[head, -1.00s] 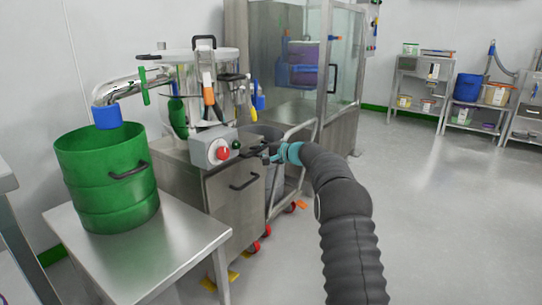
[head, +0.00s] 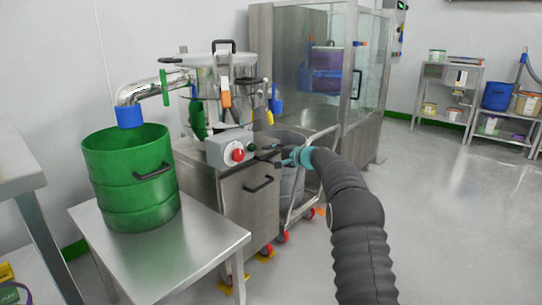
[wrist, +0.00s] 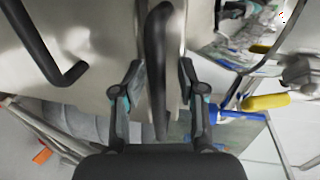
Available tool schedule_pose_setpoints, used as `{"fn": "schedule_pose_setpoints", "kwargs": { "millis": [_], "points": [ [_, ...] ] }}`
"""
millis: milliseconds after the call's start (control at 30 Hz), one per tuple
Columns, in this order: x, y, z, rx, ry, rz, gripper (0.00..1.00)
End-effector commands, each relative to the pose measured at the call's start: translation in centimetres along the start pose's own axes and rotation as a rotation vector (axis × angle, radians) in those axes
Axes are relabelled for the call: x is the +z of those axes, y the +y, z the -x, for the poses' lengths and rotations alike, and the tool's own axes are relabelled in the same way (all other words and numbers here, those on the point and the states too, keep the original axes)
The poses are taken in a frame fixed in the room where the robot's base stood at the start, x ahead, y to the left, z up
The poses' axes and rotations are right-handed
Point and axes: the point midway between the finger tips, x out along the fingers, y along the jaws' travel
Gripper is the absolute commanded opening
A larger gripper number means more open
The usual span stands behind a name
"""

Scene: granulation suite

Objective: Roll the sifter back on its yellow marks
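The sifter is a steel cabinet on casters (head: 240,205) with a round steel sieve (head: 217,75) on top and a grey control box with a red button (head: 229,149). Red-wheeled casters (head: 282,237) show at its base. Yellow marks (head: 266,254) lie on the floor near its base, partly hidden by the table; I cannot tell how the casters sit on them. My gripper (head: 283,158) is at the sifter's upper right edge. In the wrist view my gripper (wrist: 160,92) has its fingers apart on both sides of a black handle (wrist: 158,60), with gaps visible.
A steel table (head: 190,243) with a green drum (head: 130,190) stands close in front, left of the sifter. The sifter's pipe (head: 150,90) reaches over the drum. A glass-fronted cabinet (head: 372,70) stands behind at the right. The floor to the right (head: 450,215) is clear.

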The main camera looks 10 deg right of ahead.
Motion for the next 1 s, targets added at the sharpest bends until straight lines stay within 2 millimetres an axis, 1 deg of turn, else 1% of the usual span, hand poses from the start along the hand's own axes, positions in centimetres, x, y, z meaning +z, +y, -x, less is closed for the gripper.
{"fn": "schedule_pose_setpoints", "kwargs": {
  "millis": [267,367,467,800,1000],
  "points": [
    [-0.6,0.1,0.6,0.001,0.01,-0.002,0.4],
    [-0.6,0.1,1.2,0.001,0.011,-0.003,0.4],
    [-0.6,0.0,2.5,0.001,0.012,-0.002,0.4],
    [-0.3,0.0,8.9,0.0,0.007,-0.001,0.4],
    [-0.2,0.1,11.4,0.001,0.005,-0.001,0.4]
  ]
}}
